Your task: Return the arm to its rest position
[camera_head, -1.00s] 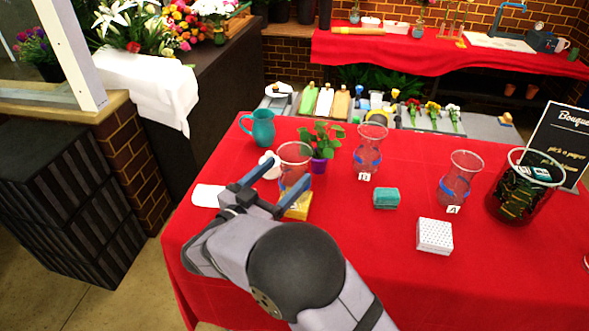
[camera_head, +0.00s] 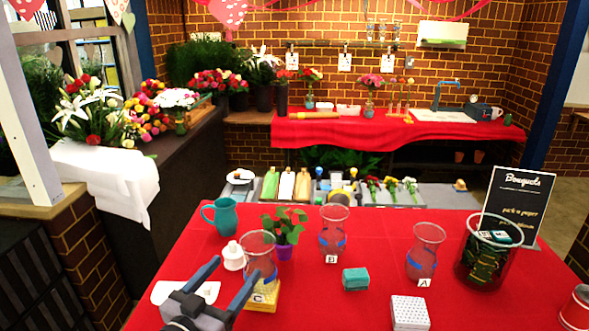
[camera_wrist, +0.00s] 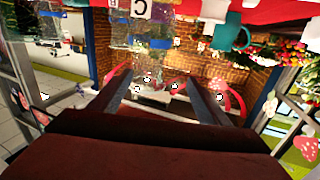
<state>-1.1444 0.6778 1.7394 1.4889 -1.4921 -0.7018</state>
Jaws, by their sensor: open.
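My gripper (camera_head: 222,283) is at the lower left of the table in the head view, its two blue-grey fingers spread with nothing between them. The fingers also show apart and empty in the wrist view (camera_wrist: 160,88). A clear vase (camera_head: 259,254) with a blue band stands just beyond the fingers, on a yellow block (camera_head: 264,297) with a C label. In the head view the right finger overlaps the vase's lower part; I cannot tell whether they touch. Most of my arm is below the picture edge.
Vases B (camera_head: 333,232) and A (camera_head: 425,252), a potted plant (camera_head: 285,232), a teal pitcher (camera_head: 221,215), a teal block (camera_head: 355,279) and a white dotted box (camera_head: 409,312) stand on the red table (camera_head: 380,235). A dark-filled glass container (camera_head: 487,257) is at the right.

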